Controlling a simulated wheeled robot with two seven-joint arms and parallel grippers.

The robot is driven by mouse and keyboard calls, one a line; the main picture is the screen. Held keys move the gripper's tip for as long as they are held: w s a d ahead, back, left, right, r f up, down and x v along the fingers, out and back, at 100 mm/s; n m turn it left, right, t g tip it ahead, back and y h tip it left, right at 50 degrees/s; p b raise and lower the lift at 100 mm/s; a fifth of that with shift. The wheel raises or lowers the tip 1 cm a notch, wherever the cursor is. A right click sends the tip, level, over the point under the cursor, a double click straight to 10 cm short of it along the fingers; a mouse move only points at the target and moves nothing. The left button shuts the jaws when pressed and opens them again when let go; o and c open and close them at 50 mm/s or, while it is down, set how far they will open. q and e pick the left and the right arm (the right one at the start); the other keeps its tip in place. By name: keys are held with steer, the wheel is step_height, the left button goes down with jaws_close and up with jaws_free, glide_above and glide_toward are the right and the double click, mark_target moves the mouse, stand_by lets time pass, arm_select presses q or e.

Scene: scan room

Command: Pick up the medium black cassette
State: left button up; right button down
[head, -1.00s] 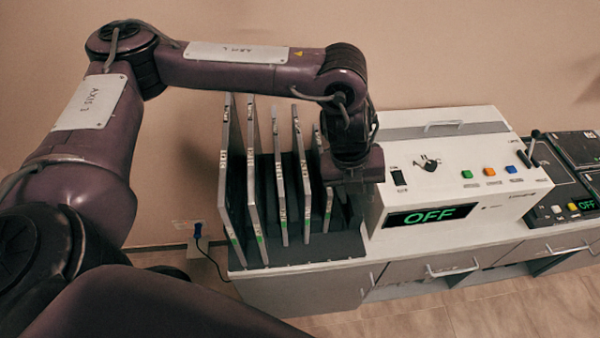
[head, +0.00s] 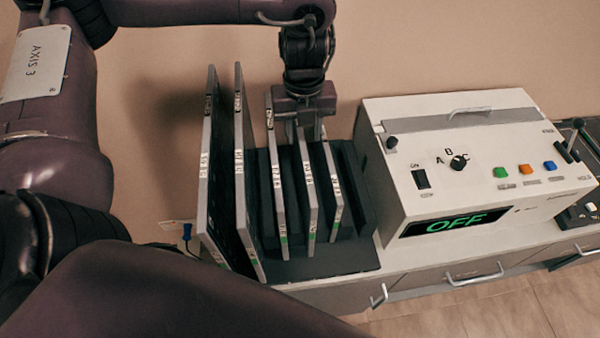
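Several thin cassettes with silver edges and dark faces stand upright in a dark rack (head: 335,262). Two tall ones (head: 208,165) (head: 241,175) are at the left. A mid-height one (head: 276,180) stands third from the left, then a somewhat shorter one (head: 309,195) and a smaller one (head: 334,190). I cannot tell for certain which is the medium black cassette. My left gripper (head: 302,130) points down at the upper back of the third and fourth cassettes. Its fingertips are partly hidden behind them, so neither finger spacing nor contact shows. My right gripper is out of view.
A white scanner box (head: 470,170) with knobs, coloured buttons and a green OFF display (head: 455,222) stands right of the rack. A darker control unit (head: 585,205) is beyond it. The beige wall (head: 400,45) is close behind. The cabinet has drawer handles in front.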

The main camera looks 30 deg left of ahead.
mark_target(302, 140)
arm_select(q)
steer(key=f, duration=0.1)
steer(key=w+a+f, duration=0.1)
steer(key=shift+w+f+b, duration=0.15)
steer(key=shift+f+b, duration=0.25)
steer(key=shift+s+d+f, duration=0.1)
steer(key=shift+s+f, duration=0.05)
steer(key=shift+f, duration=0.35)
steer(key=shift+s+d+f, duration=0.1)
steer(key=shift+f, duration=0.35)
steer(key=f, duration=0.4)
steer(key=shift+w+a+f+b, duration=0.1)
steer(key=shift+a+f+b, duration=0.15)
steer(key=shift+b, duration=0.1)
steer(key=shift+d, duration=0.1)
steer(key=shift+c, duration=0.3)
jaws_close()
steer(key=shift+w+r, duration=0.1)
